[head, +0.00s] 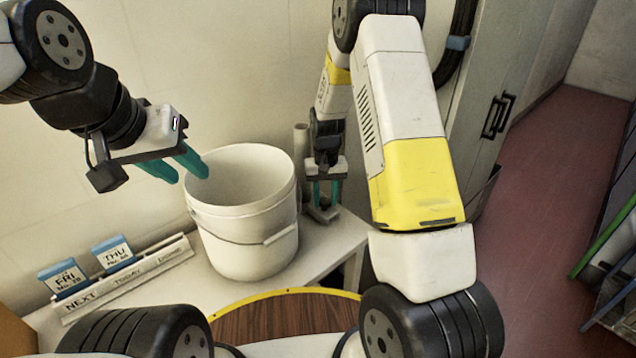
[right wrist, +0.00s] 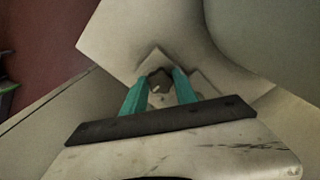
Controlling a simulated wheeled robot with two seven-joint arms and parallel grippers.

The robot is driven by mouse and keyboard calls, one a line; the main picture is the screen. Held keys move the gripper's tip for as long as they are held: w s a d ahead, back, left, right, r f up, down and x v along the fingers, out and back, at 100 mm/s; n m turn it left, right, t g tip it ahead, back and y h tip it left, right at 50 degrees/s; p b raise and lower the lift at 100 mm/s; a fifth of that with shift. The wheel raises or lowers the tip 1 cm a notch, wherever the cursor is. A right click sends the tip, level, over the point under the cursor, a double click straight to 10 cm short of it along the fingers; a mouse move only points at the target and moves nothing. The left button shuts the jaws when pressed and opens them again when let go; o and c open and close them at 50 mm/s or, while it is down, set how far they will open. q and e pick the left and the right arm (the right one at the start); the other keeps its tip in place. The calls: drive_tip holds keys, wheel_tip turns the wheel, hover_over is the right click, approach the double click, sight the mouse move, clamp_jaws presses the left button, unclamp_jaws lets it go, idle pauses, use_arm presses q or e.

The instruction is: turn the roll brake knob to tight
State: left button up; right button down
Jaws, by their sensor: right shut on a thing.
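The knob sits above a pale square base (right wrist: 206,86). In the head view the knob is hidden between the fingers, and part of the grey base (head: 324,215) shows below them. The knob's marking cannot be read. My left gripper (head: 184,172) is open and empty, to the left of the bucket rim.
The white bucket (head: 250,240) stands close left of the right gripper. A pale upright post (head: 301,150) is behind it. A label rail (head: 130,279) with blue-topped date cards (head: 64,279) lies at the left. A grey cabinet (head: 495,80) stands at the right.

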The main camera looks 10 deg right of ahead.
sight(325, 201)
drive_tip(key=shift+m, duration=0.3)
drive_tip(key=c, duration=1)
unclamp_jaws()
drive_tip(key=shift+o, duration=0.2)
wheel_tip(325, 201, up, 8)
drive_tip(key=shift+f, duration=0.1)
